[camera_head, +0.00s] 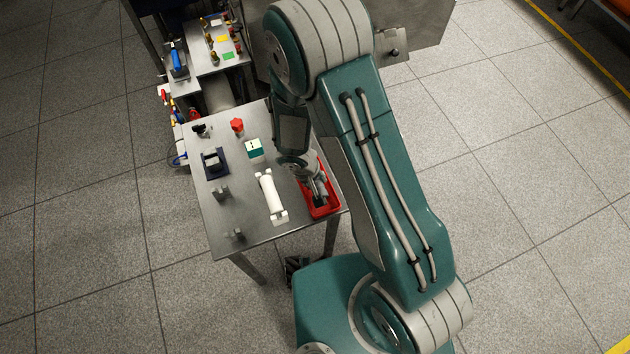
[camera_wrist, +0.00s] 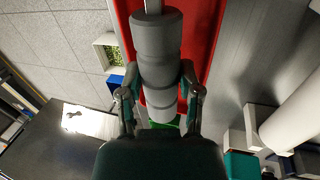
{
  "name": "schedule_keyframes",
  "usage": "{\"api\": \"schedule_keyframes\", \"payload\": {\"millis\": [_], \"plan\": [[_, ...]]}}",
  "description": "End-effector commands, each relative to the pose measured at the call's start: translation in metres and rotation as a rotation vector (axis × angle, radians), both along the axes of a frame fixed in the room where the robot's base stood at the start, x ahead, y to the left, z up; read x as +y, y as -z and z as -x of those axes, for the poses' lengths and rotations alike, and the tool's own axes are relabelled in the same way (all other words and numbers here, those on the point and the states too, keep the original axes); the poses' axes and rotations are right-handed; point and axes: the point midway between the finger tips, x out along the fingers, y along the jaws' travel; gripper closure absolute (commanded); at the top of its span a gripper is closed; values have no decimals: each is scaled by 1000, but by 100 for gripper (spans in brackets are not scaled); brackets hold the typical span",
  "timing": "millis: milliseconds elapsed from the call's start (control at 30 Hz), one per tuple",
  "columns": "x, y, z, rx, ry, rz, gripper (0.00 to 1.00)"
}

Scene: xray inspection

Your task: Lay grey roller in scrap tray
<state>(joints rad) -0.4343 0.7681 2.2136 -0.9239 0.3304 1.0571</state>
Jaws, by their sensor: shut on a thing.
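The grey roller (camera_wrist: 158,45) is a thick ribbed cylinder with a thin metal shaft at its far end. My gripper (camera_wrist: 159,80) is shut on its near part, one finger on each side. The red scrap tray (camera_wrist: 205,35) lies behind the roller in the wrist view. In the head view the red tray (camera_head: 323,211) sits at the right edge of the steel table, with my gripper (camera_head: 314,183) over it. The roller is at or just above the tray; I cannot tell whether it touches the floor of the tray. My arm hides part of the tray.
A white roller (camera_head: 268,193) rests on supports left of the tray. A green-and-white box (camera_head: 254,148), a red knob (camera_head: 237,125) and a dark fixture (camera_head: 214,163) stand on the steel table (camera_head: 234,213). A second bench (camera_head: 206,68) with small parts stands behind.

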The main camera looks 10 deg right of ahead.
Motion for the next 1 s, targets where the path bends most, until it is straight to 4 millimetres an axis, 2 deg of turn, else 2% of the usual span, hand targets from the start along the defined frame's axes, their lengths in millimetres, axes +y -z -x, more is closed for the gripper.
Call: {"api": "schedule_keyframes", "payload": {"millis": [100,900,933,967,1000], "plan": [[0,10,0,-1,0,0,100],[0,22,0,-2,0,-2,100],[0,22,0,-1,1,-1,45],[0,22,0,-1,1,-1,40],[0,23,0,-1,1,-1,40]]}}
